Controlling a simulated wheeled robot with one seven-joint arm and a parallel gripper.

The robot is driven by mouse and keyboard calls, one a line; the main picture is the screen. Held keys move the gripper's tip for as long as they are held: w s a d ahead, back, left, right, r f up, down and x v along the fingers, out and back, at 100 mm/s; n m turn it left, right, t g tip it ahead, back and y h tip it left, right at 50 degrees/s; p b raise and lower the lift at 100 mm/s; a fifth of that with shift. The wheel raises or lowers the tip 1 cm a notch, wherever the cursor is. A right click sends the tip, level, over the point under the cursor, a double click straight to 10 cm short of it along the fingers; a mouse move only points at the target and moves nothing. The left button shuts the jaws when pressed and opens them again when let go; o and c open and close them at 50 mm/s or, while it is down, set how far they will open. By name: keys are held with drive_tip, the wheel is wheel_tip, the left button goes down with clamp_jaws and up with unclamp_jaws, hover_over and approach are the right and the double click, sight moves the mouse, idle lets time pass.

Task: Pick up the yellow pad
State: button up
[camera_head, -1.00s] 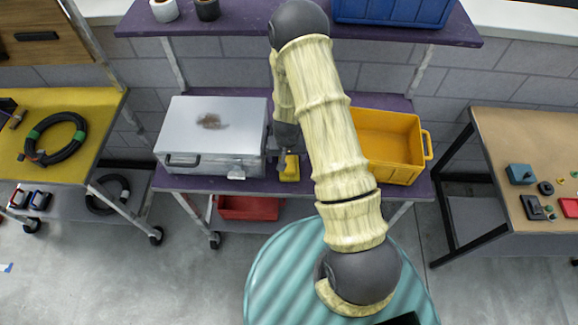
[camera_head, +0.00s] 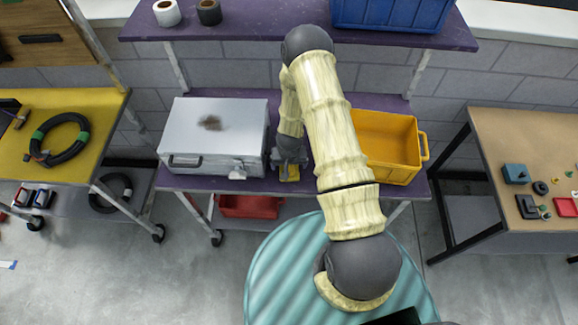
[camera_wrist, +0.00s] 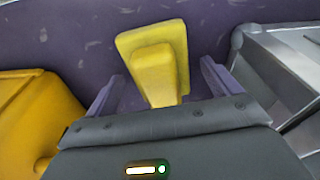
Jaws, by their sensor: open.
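The yellow pad (camera_head: 289,174) lies on the purple shelf (camera_head: 230,188) between the silver case and the yellow bin. In the wrist view the yellow pad (camera_wrist: 157,62) has a flat plate with a raised block on it, ahead of my gripper. My gripper (camera_head: 288,168) is above the pad in the head view and hides part of it. In the wrist view my gripper (camera_wrist: 165,90) is open, with one finger on each side of the pad's near part. I cannot tell whether the fingers touch it.
The silver case (camera_head: 215,135) stands close on the left of my gripper; the yellow bin (camera_head: 385,145) stands on the right. Both also flank it in the wrist view. An upper shelf (camera_head: 270,28) holds a blue crate (camera_head: 390,12). A red bin (camera_head: 248,206) sits below.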

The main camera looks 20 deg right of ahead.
drive_tip(key=shift+c, duration=0.2)
drive_tip(key=c, duration=1)
drive_tip(key=shift+r, duration=0.1)
drive_tip(key=shift+c, duration=0.2)
wheel_tip(320, 180, up, 10)
drive_tip(key=b, duration=0.3)
drive_tip(key=shift+o, duration=0.8)
wheel_tip(320, 180, down, 7)
drive_tip(key=n+b, duration=0.2)
drive_tip(key=b, duration=0.2)
drive_tip(key=shift+f, duration=0.2)
drive_tip(key=shift+c, duration=0.2)
drive_tip(key=shift+r, duration=0.15)
